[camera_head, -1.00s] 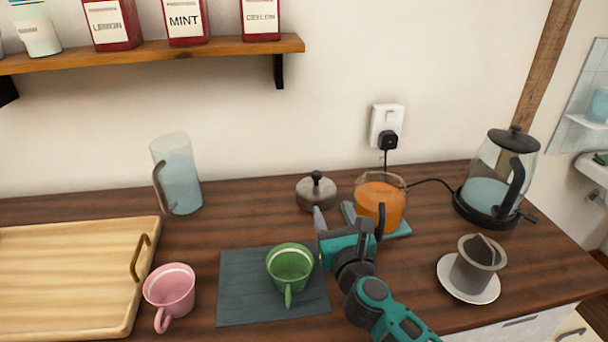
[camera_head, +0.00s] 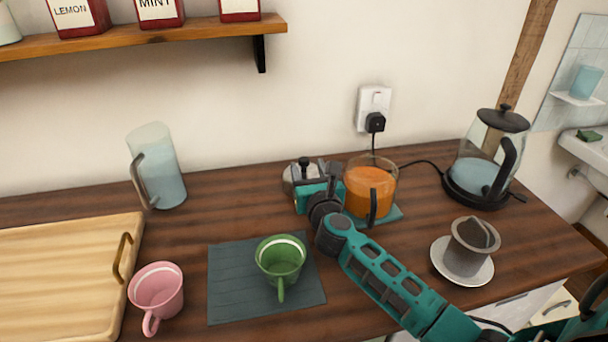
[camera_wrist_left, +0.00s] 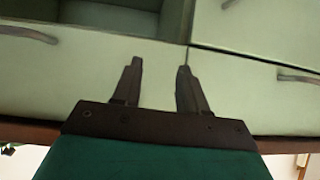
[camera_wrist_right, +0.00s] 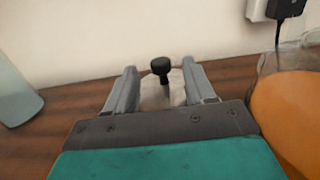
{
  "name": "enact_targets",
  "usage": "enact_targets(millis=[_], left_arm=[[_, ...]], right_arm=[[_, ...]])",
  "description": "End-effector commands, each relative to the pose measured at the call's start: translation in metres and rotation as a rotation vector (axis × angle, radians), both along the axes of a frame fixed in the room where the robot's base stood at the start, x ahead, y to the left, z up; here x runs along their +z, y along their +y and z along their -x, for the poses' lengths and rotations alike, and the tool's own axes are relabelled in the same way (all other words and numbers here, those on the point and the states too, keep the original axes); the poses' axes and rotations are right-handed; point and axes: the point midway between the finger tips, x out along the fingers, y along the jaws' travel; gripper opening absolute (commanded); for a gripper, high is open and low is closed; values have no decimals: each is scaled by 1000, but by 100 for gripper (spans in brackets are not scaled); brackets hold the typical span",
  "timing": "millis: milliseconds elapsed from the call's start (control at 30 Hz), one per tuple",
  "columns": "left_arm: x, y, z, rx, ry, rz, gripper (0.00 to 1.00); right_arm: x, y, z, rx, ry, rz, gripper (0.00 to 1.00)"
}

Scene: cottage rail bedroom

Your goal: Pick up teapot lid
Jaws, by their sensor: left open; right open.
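The teapot lid (camera_head: 290,181) is a grey metal dome with a black knob. It sits on the wooden counter left of the glass teapot (camera_head: 371,190), which holds orange liquid. In the right wrist view the lid's black knob (camera_wrist_right: 161,67) shows between and slightly beyond the fingertips. My right gripper (camera_head: 314,174) is open at the lid, with the fingers on either side of it; contact cannot be told. My left gripper (camera_wrist_left: 158,68) is open and empty in front of pale green drawers (camera_wrist_left: 235,95).
A green cup (camera_head: 281,258) stands on a dark mat (camera_head: 230,285). A pink cup (camera_head: 157,290) and wooden tray (camera_head: 60,270) are at left.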

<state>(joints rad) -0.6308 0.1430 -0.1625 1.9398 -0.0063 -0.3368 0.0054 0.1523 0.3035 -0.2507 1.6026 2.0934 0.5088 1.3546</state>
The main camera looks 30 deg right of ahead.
Motion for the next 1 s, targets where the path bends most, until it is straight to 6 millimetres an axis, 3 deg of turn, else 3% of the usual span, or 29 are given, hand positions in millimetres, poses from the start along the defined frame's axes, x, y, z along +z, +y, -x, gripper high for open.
enact_targets(millis=[300,667,1000], left_arm=[[-7,0,-2,-1,-5,0,43],[-5,0,-6,-1,-13,1,43],[-6,0,-4,0,-11,1,43]], right_arm=[[-1,-10,-40,0,-2,3,54],[-1,-12,-47,0,-1,1,54],[-1,-12,-46,0,-1,1,21]])
